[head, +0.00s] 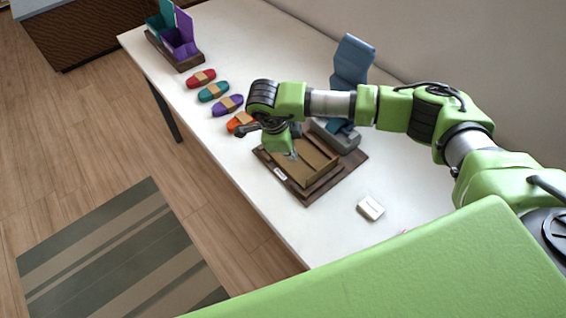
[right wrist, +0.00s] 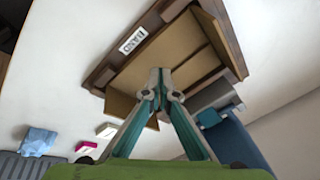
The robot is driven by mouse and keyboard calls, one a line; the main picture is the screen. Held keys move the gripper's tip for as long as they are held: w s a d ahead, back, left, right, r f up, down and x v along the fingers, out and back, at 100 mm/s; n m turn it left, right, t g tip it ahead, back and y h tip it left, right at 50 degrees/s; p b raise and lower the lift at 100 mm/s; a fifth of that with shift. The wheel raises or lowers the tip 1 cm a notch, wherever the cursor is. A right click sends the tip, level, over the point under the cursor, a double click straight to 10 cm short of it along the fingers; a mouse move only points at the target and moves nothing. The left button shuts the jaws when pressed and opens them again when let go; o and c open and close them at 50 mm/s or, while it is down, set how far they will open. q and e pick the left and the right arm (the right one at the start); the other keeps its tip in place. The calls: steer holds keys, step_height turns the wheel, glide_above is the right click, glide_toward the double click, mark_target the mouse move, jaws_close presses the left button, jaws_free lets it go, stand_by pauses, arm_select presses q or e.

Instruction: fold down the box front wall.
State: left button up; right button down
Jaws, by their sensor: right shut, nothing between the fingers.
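The brown box (head: 318,163) sits open on a dark wooden tray (head: 307,198) on the white table. Its tan inside also shows in the right wrist view (right wrist: 190,42), with a tan panel (right wrist: 120,106) at its lower left edge. The box's front side is partly hidden by my right gripper, and I cannot tell exactly how the front wall is angled. My right gripper (head: 292,155) points down over the front left part of the box. In the right wrist view its fingertips (right wrist: 164,80) are close together with nothing between them. My left gripper is not in view.
A blue chair-like stand (head: 352,62) on a grey base (head: 338,136) is behind the box. Red (head: 201,78), teal (head: 214,91), purple (head: 227,105) and orange (head: 240,121) cord bundles lie left. A small white block (head: 370,207) lies right, with clear table around it.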

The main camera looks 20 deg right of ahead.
step_height(320, 180, up, 6)
steer(key=p, duration=0.2)
steer(key=shift+r+p, duration=0.2)
steer(key=shift+p, duration=0.2)
